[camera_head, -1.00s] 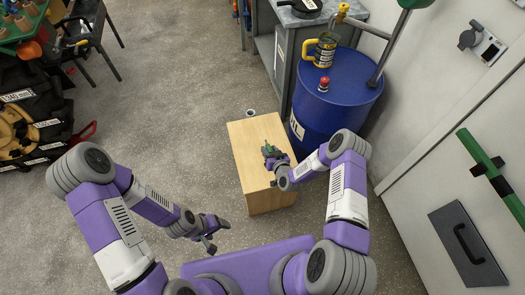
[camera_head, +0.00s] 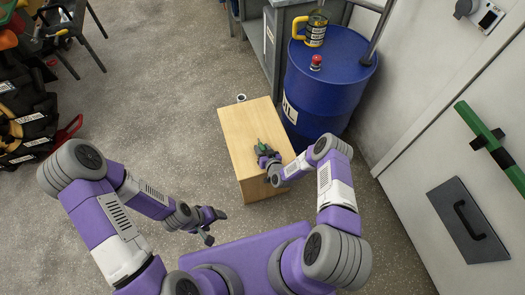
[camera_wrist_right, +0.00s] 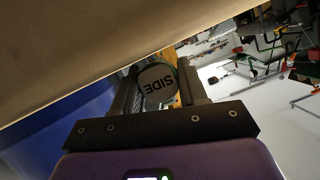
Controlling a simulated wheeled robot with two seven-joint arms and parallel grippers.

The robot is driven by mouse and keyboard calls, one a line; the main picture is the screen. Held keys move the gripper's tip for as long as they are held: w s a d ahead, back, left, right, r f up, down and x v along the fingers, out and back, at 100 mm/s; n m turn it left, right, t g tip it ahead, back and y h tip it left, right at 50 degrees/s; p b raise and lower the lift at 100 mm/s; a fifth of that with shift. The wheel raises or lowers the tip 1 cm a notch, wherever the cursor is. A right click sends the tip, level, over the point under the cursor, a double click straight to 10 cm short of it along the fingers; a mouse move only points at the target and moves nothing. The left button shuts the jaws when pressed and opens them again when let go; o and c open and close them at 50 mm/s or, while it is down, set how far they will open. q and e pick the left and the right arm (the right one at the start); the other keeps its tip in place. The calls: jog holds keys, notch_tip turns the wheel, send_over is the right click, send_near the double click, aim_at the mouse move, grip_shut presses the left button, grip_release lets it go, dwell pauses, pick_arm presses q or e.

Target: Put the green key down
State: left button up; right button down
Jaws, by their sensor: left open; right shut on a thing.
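My right gripper (camera_head: 264,154) is shut on the green key (camera_head: 261,146) over the top of the wooden box (camera_head: 238,140). In the right wrist view, a round grey face marked "SIDE" (camera_wrist_right: 158,85) with a dark green rim sits between the fingers of my right gripper (camera_wrist_right: 157,88). The wooden box fills the top of that view (camera_wrist_right: 80,45). I cannot tell whether the key touches the box. My left gripper (camera_head: 214,226) is open and empty, in front of the box and to its left.
A blue barrel (camera_head: 325,95) stands right behind the box, with a yellow-handled mug (camera_head: 315,30) and a red button (camera_head: 316,62) on top. A small white ring-shaped thing (camera_head: 241,98) shows at the box's back edge.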

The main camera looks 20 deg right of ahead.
jog(key=shift+s+f, duration=0.2)
jog(key=shift+f, duration=0.3)
jog(key=shift+s+f, duration=0.1)
jog(key=shift+f, duration=0.2)
jog(key=c, duration=0.9)
grip_release()
jog(key=shift+d, duration=0.1)
jog(key=shift+r, duration=0.25)
jog(key=shift+s+r, duration=0.25)
jog(key=s+a+r+g+p, duration=0.1)
jog(key=s+r+g, duration=0.3)
jog(key=s, duration=0.5)
jog(key=s+a+r+g+y+p, duration=0.1)
jog(key=s+a+r+g+p, duration=0.1)
jog(key=s+r, duration=0.5)
jog(key=s+a+r+m+g+y+p, duration=0.1)
jog(key=s+a+r+g, duration=0.3)
jog(key=s, duration=0.7)
jog(key=shift+s+a+r+g+p, duration=0.15)
jog(key=shift+r+g+p, duration=0.1)
jog(key=shift+r+g, duration=0.45)
jog(key=shift+s+d+r+g+p, duration=0.1)
jog(key=shift+r+g+p, duration=0.2)
jog(key=shift+g, duration=0.6)
